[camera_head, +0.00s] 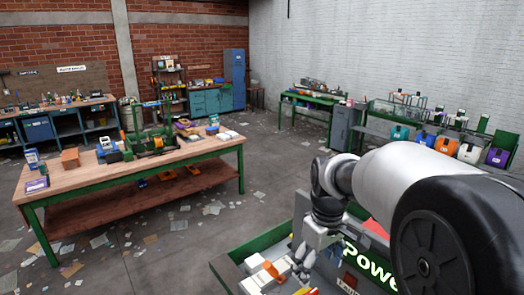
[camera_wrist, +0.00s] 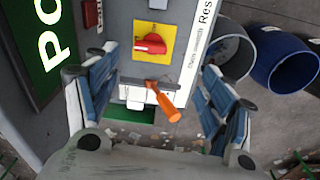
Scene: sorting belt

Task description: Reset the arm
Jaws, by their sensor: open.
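My gripper (camera_head: 305,262) hangs at the end of my arm in the lower right of the head view, over the near machine. In the wrist view my gripper (camera_wrist: 160,62) has its two blue-and-white fingers spread wide apart, with nothing held between them. Beyond and between the fingers is a grey panel with a red rotary switch (camera_wrist: 150,43) on a yellow plate. Below the switch, an orange-handled lever (camera_wrist: 162,98) sticks out at a tilt. I cannot tell how far the fingers are from the panel.
A green "Power" sign (camera_head: 368,265) is on the near machine. A wooden workbench (camera_head: 90,177) with tools stands at left; bare floor with scattered papers lies around it. In the wrist view a blue drum (camera_wrist: 287,58) and a grey bin (camera_wrist: 232,62) stand right of the panel.

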